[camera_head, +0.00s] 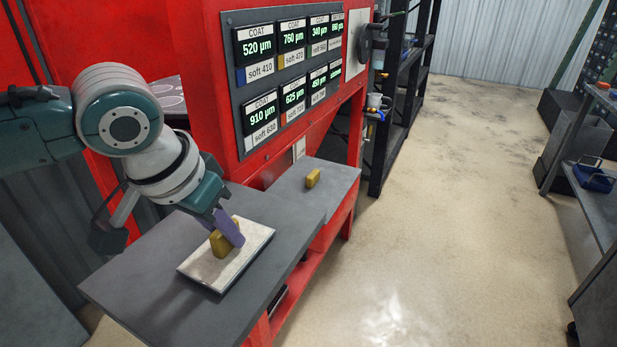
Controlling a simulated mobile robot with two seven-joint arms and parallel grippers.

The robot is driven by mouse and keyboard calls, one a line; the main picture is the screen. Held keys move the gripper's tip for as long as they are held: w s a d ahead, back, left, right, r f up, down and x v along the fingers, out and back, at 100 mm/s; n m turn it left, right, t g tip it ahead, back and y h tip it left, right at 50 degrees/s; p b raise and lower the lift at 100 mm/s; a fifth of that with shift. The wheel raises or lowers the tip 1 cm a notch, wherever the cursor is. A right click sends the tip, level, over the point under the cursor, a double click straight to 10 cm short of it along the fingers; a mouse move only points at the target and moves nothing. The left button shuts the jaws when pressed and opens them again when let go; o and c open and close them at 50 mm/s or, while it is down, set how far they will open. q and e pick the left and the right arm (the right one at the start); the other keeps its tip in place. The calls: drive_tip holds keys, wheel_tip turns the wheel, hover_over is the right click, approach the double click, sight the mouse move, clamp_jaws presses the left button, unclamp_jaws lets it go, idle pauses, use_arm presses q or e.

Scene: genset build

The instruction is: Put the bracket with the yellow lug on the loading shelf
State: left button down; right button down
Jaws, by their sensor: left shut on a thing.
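My left gripper (226,232) reaches down over a pale rectangular plate (204,270) on the grey table. It is shut on a mustard-yellow block-like piece (218,245), the bracket as far as I can tell. A purple slab at the gripper's end covers part of this piece; I cannot tell whether it is a finger or part of the piece. The piece is at the plate's surface, but contact is unclear. A second small yellow piece (313,178) stands on the grey shelf (335,182) to the right. My right gripper is not in view.
A red machine (205,60) rises behind the table (130,285), with a panel of coat readouts (290,90) in µm and soft labels. Black racking (400,95) stands beyond. A blue item (593,180) sits on a cart at right. The floor between is clear.

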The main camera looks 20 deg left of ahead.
use_arm(q)
drive_tip(key=shift+f, duration=0.2)
drive_tip(key=c, duration=1.2)
unclamp_jaws()
drive_tip(key=shift+f, duration=0.1)
drive_tip(key=shift+c, duration=0.2)
drive_tip(key=o, duration=0.5)
drive_tip(key=p+v, duration=0.2)
drive_tip(key=v, duration=0.9)
drive_tip(key=s+d+f+m+h, duration=0.1)
drive_tip(key=s+d+f, duration=0.1)
drive_tip(key=s+d, duration=0.2)
drive_tip(key=s+d+f+m, duration=0.1)
drive_tip(key=s+d+f, duration=0.1)
drive_tip(key=s+d, duration=0.15)
drive_tip(key=shift+n+g+y, duration=0.5)
drive_tip(key=shift+y, duration=0.1)
drive_tip(key=s, duration=0.3)
drive_tip(key=s+a+f, duration=0.1)
drive_tip(key=s, duration=0.5)
drive_tip(key=shift+a+f, duration=0.25)
drive_tip(key=shift+f, duration=0.1)
